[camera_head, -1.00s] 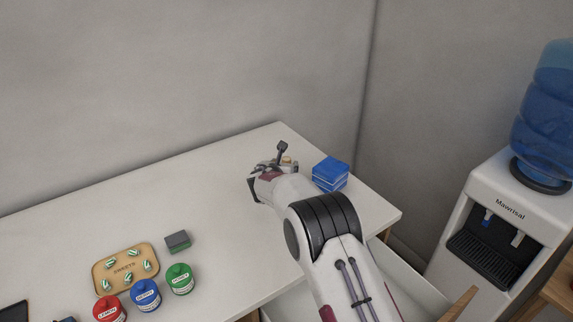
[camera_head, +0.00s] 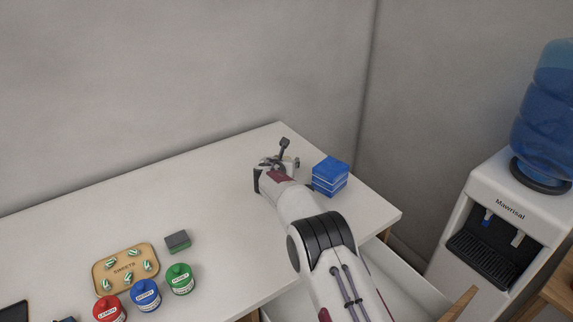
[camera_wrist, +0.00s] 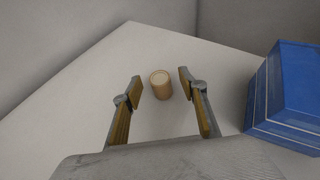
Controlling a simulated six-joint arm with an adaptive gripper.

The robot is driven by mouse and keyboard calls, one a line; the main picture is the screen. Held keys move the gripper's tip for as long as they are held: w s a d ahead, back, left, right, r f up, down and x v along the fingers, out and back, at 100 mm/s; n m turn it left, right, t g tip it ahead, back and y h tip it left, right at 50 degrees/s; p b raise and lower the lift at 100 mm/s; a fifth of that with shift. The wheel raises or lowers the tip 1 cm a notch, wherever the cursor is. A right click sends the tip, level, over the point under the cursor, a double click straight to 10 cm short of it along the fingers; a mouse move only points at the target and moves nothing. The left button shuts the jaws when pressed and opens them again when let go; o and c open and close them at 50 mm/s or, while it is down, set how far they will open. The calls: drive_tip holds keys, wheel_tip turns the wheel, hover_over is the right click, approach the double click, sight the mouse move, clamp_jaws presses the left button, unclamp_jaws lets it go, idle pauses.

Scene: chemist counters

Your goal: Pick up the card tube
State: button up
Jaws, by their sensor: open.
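The card tube (camera_wrist: 161,85) is a short tan cylinder with a pale top, standing upright on the white counter in the wrist view. My gripper (camera_wrist: 160,83) is open, its two fingers on either side of the tube and apart from it. The tube lies between the fingertips, slightly closer to the right one in the picture. In the head view my gripper (camera_head: 280,165) is at the far corner of the counter, and my own wrist largely hides the tube there.
A blue box stack (camera_head: 330,175) stands just right of my gripper; it also shows in the wrist view (camera_wrist: 285,95). On the counter (camera_head: 230,200) to the left are a sweets tray (camera_head: 125,267), a grey-green block (camera_head: 178,240) and red, blue and green jars (camera_head: 146,296).

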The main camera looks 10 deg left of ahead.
drive_tip(key=shift+w+f, duration=0.1)
drive_tip(key=shift+w, duration=0.15)
drive_tip(key=shift+c, duration=0.2)
idle(0.3)
drive_tip(key=c, duration=0.8)
